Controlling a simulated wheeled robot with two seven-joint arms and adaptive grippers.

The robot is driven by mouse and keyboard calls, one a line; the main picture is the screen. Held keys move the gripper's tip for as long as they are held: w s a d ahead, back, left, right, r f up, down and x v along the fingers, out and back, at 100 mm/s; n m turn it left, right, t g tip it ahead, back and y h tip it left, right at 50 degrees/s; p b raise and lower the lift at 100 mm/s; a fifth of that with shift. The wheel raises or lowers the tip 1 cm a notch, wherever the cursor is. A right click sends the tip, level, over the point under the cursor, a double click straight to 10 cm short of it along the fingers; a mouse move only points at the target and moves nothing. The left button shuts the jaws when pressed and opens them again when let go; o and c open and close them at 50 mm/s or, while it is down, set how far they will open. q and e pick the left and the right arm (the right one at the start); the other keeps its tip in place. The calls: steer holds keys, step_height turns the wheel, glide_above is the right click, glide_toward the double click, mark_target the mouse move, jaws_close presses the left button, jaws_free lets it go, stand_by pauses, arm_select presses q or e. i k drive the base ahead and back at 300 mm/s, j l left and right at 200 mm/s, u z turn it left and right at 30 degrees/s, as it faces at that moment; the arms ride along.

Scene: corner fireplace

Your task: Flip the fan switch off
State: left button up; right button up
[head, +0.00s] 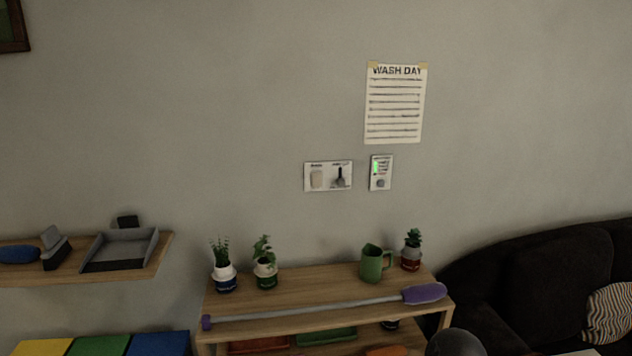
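A white switch plate (328,188) is on the grey wall above the wooden shelf unit. It carries a pale rocker switch (316,179) on its left and a dark toggle lever (340,179) on its right. The small labels above them are too blurred to read, so I cannot tell which one is the fan switch or how it is set. A separate narrow panel (381,172) just to the right has a lit green strip and a round grey knob.
Below the plate, the wooden shelf unit (330,284) holds potted plants (224,277), a green jug (371,264) and a long purple-ended stick (330,305). A dark sofa (540,270) stands right. A wall shelf (150,261) is left.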

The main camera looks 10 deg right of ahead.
mark_target(316, 176)
steer(key=i+l+u, duration=0.8)
steer(key=l, duration=0.25)
steer(key=i+l+u, duration=0.25)
steer(key=l, duration=0.15)
steer(key=k, duration=0.1)
